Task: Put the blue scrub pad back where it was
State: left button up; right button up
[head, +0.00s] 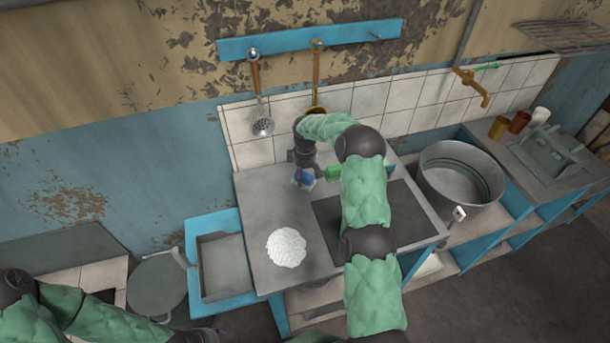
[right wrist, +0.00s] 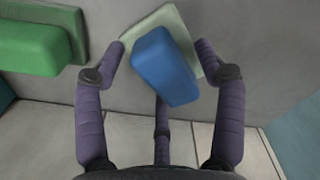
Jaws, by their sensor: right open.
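The blue scrub pad (head: 304,178) is at the back of the grey counter, by the tiled wall. In the right wrist view the blue pad (right wrist: 164,68) lies tilted over a pale green square piece (right wrist: 165,17); whether they are joined I cannot tell. My right gripper (head: 305,166) is at the pad. In its wrist view the right gripper (right wrist: 160,47) is open, with a finger on each side of the pad; I cannot tell whether they touch it. My left arm is at the lower left, its gripper (head: 197,336) dark and partly cut off.
A green block (head: 333,171) sits on the counter right of the pad; it also shows in the right wrist view (right wrist: 35,45). A white round lump (head: 286,248) lies on the front left of the counter (head: 262,205). A large metal pot (head: 460,175) stands to the right.

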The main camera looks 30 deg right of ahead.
aim_at(305, 173)
notch_tip(305, 173, up, 12)
jog(key=p, duration=0.2)
jog(key=shift+r, duration=0.1)
dwell(0.3)
